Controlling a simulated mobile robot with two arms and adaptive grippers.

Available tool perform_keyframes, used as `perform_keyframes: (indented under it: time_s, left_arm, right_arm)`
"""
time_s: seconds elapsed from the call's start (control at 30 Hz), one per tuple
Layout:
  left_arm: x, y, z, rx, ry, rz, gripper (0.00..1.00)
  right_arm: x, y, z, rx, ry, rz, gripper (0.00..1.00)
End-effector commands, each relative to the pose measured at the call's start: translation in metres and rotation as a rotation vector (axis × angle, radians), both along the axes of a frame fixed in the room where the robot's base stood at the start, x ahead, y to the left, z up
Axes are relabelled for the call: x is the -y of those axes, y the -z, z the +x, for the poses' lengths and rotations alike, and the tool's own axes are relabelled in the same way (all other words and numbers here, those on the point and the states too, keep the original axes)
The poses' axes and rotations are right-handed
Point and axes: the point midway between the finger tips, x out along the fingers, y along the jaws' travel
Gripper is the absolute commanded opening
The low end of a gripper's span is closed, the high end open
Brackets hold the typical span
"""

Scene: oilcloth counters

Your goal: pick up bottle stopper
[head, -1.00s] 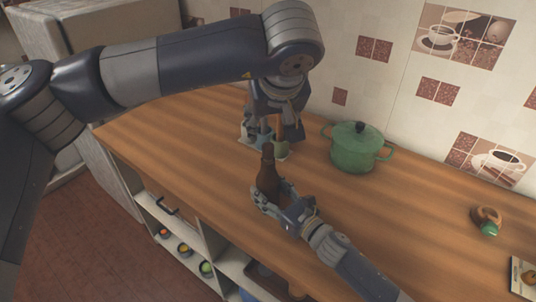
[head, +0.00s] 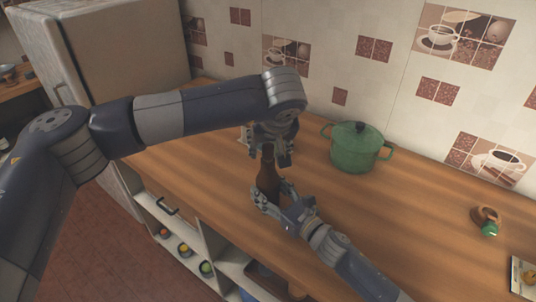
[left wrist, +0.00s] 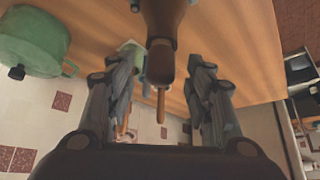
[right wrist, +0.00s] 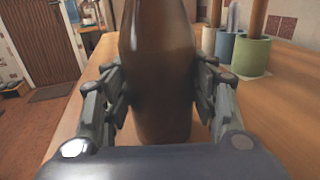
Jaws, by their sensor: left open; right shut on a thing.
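A dark brown bottle (head: 267,179) stands upright on the wooden counter. My right gripper (head: 272,198) is shut around its body, and the bottle (right wrist: 160,70) fills the middle of the right wrist view. The bottle stopper appears to be the dark rounded top (left wrist: 161,62) in the left wrist view. A thin tan stick shows just past it; I cannot tell whether it belongs to the stopper. My left gripper (head: 270,156) is open over the bottle's top. In the left wrist view its fingers (left wrist: 161,88) lie on either side of the top, apart from it.
A green lidded pot (head: 355,149) stands right of the bottle, near the tiled wall. White, blue and green cups (right wrist: 252,57) with upright handles stand behind the bottle. A brown ring-shaped item with a green part (head: 487,219) lies far right. The counter's right middle is clear.

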Motion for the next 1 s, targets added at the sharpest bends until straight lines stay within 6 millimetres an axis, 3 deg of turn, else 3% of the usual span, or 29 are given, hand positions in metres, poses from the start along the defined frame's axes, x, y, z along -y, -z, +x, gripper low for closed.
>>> perform_keyframes:
  time_s: [0.27,0.47,0.8,1.0]
  left_arm:
    - [-0.001,0.007,0.005,0.002,0.001,-0.001,0.48]
    - [-0.001,0.007,0.005,0.002,0.001,-0.001,0.11]
    - [-0.001,0.005,0.005,0.003,0.0,-0.001,0.11]
    - [-0.001,-0.021,0.006,0.007,0.0,0.0,0.11]
  right_arm:
    - [0.0,0.0,0.0,0.0,0.0,0.0,0.11]
    - [0.0,0.0,0.0,0.0,0.0,0.0,0.11]
    - [0.0,0.0,0.0,-0.001,0.0,0.001,0.11]
    - [0.0,0.0,0.0,-0.001,0.0,0.0,0.11]
